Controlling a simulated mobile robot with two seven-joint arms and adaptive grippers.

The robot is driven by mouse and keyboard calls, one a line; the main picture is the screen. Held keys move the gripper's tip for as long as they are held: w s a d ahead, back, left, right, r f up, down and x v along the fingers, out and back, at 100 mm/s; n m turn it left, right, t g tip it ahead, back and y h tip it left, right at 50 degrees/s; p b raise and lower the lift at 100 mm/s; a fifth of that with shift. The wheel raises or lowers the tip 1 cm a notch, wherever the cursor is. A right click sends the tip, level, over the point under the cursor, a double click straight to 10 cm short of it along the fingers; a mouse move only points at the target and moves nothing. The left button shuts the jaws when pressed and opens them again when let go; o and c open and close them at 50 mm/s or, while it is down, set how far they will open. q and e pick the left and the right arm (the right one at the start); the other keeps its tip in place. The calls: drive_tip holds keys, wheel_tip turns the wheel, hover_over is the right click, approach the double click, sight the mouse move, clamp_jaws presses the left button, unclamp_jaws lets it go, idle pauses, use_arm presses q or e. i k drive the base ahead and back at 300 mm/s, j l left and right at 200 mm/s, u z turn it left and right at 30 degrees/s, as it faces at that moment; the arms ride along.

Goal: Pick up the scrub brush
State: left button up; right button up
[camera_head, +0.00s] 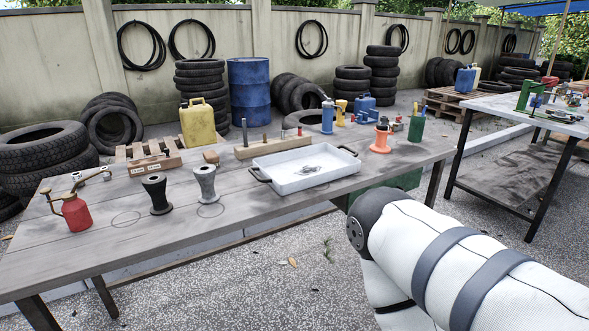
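I cannot make out a scrub brush for certain. A small brown block (211,157) lies on the long grey wooden table (240,232), toward its back edge; it is too small to tell whether it is a brush. A green cup (416,128) at the table's right end holds thin items that I cannot identify. Neither gripper is in view. Part of my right arm shows at the lower right, in front of the table's right end.
A white tray (282,183) with metal parts sits mid-table. A red oil can (75,212), dark stand (156,194), grey stand (206,183) and orange stand (381,138) are nearby. The front table strip is mostly clear. A second table (520,112) stands right.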

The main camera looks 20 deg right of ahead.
sight(211, 157)
drive_tip(key=i+l+u, duration=0.15)
drive_tip(key=l+u, duration=0.2)
drive_tip(key=i+l+u, duration=0.15)
drive_tip(key=l+u, duration=0.2)
